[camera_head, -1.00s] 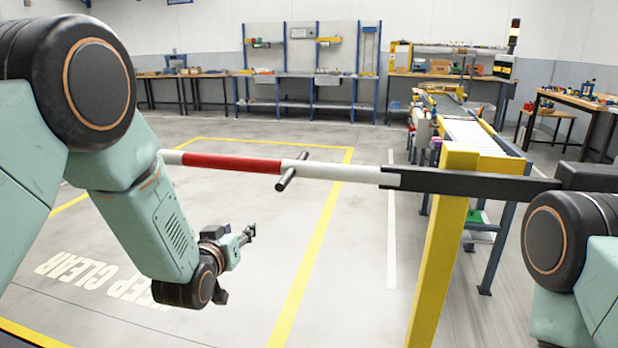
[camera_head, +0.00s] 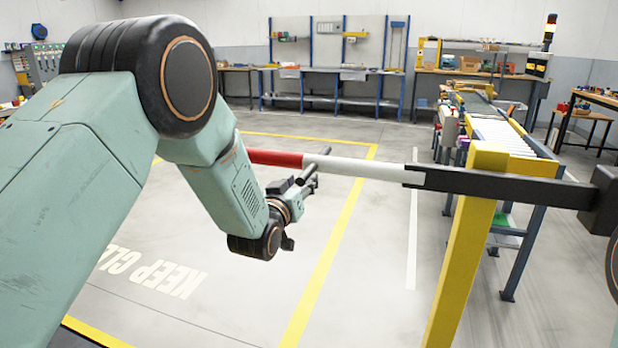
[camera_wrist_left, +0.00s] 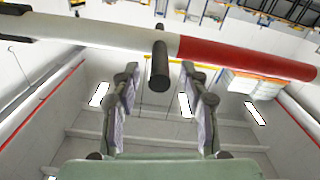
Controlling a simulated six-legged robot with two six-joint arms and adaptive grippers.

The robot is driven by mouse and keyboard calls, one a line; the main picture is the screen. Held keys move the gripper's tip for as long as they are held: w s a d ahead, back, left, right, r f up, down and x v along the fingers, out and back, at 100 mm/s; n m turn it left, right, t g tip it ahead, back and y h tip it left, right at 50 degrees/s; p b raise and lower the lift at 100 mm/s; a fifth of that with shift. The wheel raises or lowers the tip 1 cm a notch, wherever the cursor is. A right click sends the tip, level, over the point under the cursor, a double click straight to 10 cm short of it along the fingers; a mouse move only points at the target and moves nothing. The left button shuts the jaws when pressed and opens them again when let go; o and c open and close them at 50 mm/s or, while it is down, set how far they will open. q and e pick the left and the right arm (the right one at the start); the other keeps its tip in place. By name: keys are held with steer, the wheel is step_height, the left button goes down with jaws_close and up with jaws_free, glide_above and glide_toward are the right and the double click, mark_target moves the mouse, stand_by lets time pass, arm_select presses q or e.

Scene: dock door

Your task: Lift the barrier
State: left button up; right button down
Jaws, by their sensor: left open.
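The barrier is a red and white striped pole (camera_head: 365,168) lying level, with a black end section on a yellow post (camera_head: 466,240). A short dark handle (camera_head: 316,163) crosses the pole near the red-white boundary. My left gripper (camera_head: 304,188) is close to the handle in the head view and partly overlaps it. In the left wrist view the gripper (camera_wrist_left: 160,92) is open, its two padded fingers apart. There the handle (camera_wrist_left: 159,70) stands between and just beyond the fingertips, with the pole (camera_wrist_left: 235,57) behind it. My right gripper is out of view.
A roller conveyor (camera_head: 500,135) stands behind the yellow post at the right. Workbenches (camera_head: 335,75) line the back wall. The floor inside the yellow lines, marked KEEP CLEAR (camera_head: 170,280), is open.

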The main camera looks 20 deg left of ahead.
mark_target(307, 175)
arm_select(q)
steer(key=w, duration=0.3)
steer(key=shift+w+f+b, duration=0.1)
steer(key=shift+w+b, duration=0.2)
steer(key=shift+w, duration=0.1)
steer(key=shift+w+d, duration=0.15)
steer(key=shift+w, duration=0.15)
jaws_close()
stand_by(0.4)
